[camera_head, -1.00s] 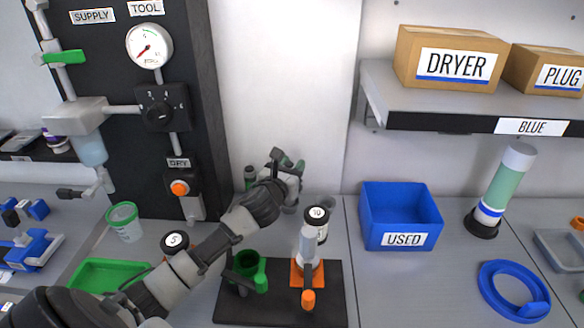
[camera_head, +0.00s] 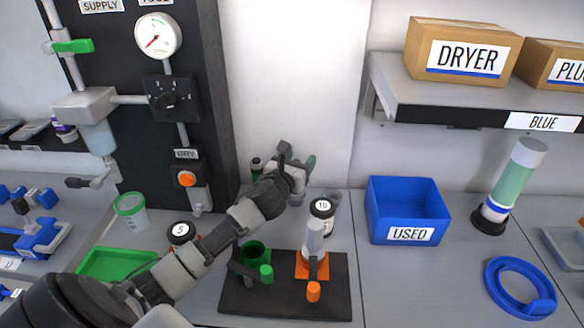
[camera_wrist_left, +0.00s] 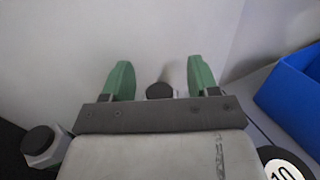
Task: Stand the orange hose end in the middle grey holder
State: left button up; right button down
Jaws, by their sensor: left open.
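No orange hose end that I can clearly identify shows. My left gripper (camera_head: 298,158) is at the back of the bench near the white wall, beyond the bottle marked 10. In the left wrist view its green fingers (camera_wrist_left: 160,80) are apart. A dark round cap (camera_wrist_left: 160,91) and a pale upright piece (camera_wrist_left: 178,72) show between them; I cannot tell whether they touch. No grey holder can be made out for certain. My right gripper is out of view.
A blue bin (camera_head: 408,207) stands right. A shelf (camera_head: 440,95) overhangs the back right.

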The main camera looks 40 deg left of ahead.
pick_arm(q)
jog(key=s+d+b, duration=0.1)
jog(key=s+d, duration=0.1)
jog(key=s, duration=1)
jog(key=shift+r, duration=0.15)
